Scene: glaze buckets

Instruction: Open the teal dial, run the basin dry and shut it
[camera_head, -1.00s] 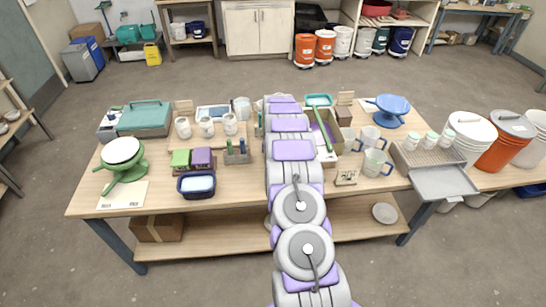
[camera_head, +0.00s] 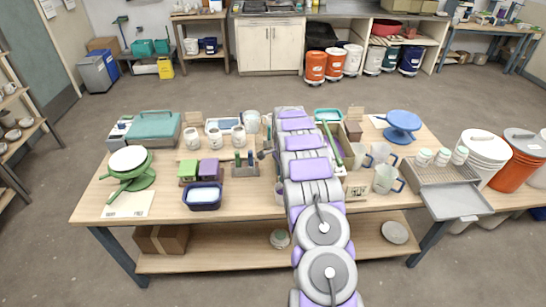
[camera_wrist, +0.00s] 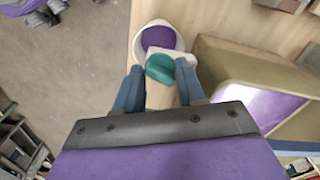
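In the wrist view a teal dial (camera_wrist: 159,68) sits on a pale tube-shaped part (camera_wrist: 160,96). My gripper (camera_wrist: 160,66) has its two blue-grey fingers apart, one on each side of the dial; I cannot tell whether they touch it. Just beyond is a round white vessel (camera_wrist: 138,45) with purple inside, at the table's edge. To the right a beige-walled basin (camera_wrist: 222,62) holds purple glaze. In the head view my arm hides the dial and most of the basin (camera_head: 352,152); a white cup (camera_head: 279,196) shows partly beside the arm.
The wooden table (camera_head: 240,199) carries a navy tub (camera_head: 202,197), a green stand (camera_head: 130,168), several mugs (camera_head: 385,178) and a drying rack (camera_head: 440,168). Orange and white buckets (camera_head: 513,165) stand at the right. A dish (camera_head: 280,238) lies on the lower shelf. Floor before the table is clear.

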